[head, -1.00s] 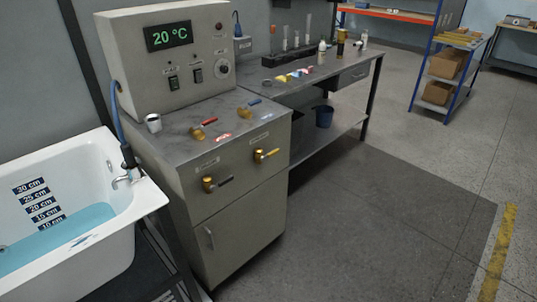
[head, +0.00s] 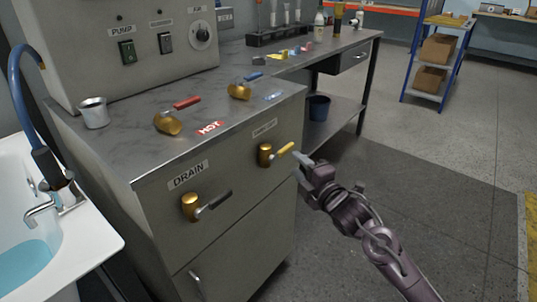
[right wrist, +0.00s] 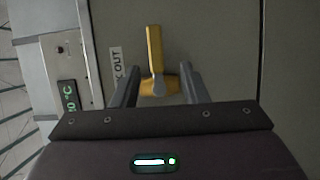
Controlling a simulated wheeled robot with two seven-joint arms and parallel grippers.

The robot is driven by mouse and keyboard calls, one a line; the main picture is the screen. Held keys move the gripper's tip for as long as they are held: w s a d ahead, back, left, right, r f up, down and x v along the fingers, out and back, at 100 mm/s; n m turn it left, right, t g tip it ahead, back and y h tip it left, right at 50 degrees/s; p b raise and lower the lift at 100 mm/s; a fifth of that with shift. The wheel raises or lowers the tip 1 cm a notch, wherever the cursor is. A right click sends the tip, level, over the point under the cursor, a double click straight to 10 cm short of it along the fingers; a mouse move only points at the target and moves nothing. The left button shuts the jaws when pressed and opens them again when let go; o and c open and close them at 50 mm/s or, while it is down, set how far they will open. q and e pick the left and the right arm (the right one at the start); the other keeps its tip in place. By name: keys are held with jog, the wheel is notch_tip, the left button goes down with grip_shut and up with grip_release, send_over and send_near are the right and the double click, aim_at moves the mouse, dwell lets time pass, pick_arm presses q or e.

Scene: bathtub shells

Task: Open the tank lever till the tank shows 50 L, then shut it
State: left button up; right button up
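The yellow-handled lever (head: 284,149) with a brass body sits on the cabinet front, its handle pointing right and slightly up. It also shows in the right wrist view (right wrist: 155,50), beside a label partly reading "K OUT". My right gripper (head: 299,156) is just right of the handle's tip. In the right wrist view its two fingers (right wrist: 160,82) are open, one on each side of the lever's brass part, with gaps showing. My left gripper is not in view. I see no litre reading.
Left of it is the black-handled DRAIN lever (head: 213,200). On the cabinet top are a red-handled HOT lever (head: 180,107), a blue-handled lever (head: 247,83) and a metal cup (head: 94,113). The white bathtub (head: 85,235) is at left. Floor (head: 420,180) at right is clear.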

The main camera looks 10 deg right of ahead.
aim_at(286, 153)
jog(key=x, duration=0.7)
jog(key=shift+w+a+r+b, duration=0.15)
jog(key=shift+w+r+b, duration=0.1)
jog(key=shift+r+b, duration=0.1)
jog(key=shift+f, duration=0.1)
grip_shut()
